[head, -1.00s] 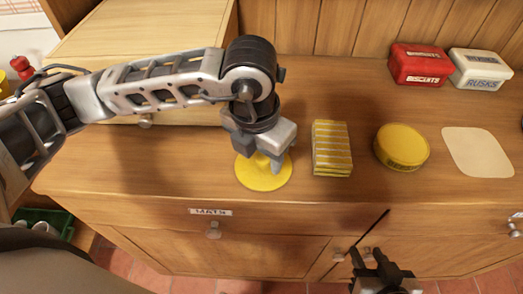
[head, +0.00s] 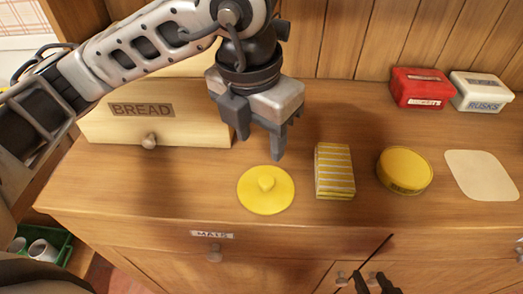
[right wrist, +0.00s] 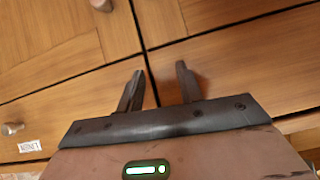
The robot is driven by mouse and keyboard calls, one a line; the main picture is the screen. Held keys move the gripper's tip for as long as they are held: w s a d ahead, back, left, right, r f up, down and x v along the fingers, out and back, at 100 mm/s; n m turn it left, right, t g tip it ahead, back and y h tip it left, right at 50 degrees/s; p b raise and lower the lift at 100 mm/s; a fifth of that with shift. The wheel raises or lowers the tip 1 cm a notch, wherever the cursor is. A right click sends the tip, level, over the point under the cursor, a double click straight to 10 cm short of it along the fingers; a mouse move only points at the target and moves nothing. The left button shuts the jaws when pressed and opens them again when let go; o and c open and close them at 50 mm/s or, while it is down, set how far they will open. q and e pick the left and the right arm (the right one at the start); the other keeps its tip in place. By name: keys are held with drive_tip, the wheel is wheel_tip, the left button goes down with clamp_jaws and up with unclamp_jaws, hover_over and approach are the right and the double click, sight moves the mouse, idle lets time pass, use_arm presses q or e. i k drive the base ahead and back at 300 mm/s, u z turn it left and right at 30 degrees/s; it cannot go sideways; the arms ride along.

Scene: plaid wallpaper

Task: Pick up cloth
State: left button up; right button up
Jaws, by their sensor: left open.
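The cloth (head: 334,171) looks like a folded, yellow-and-white striped block lying on the wooden counter, right of a yellow lid (head: 266,202). My left gripper (head: 261,146) is open and empty, raised above the counter, behind the lid and to the left of the cloth. It does not touch either. My right gripper (head: 375,284) shows at the bottom edge of the head view, low in front of the cupboard. In the right wrist view its fingers (right wrist: 159,72) stand apart with nothing between them, facing the cupboard doors. The cloth is not in that view.
A round yellow tin (head: 404,170) and a cream mat (head: 481,176) lie right of the cloth. A red biscuits box (head: 419,89) and a white rusks box (head: 482,92) stand at the back. A wooden bread box (head: 150,125) stands at the left.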

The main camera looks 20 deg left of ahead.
sight(335, 178)
drive_tip(key=k, duration=1)
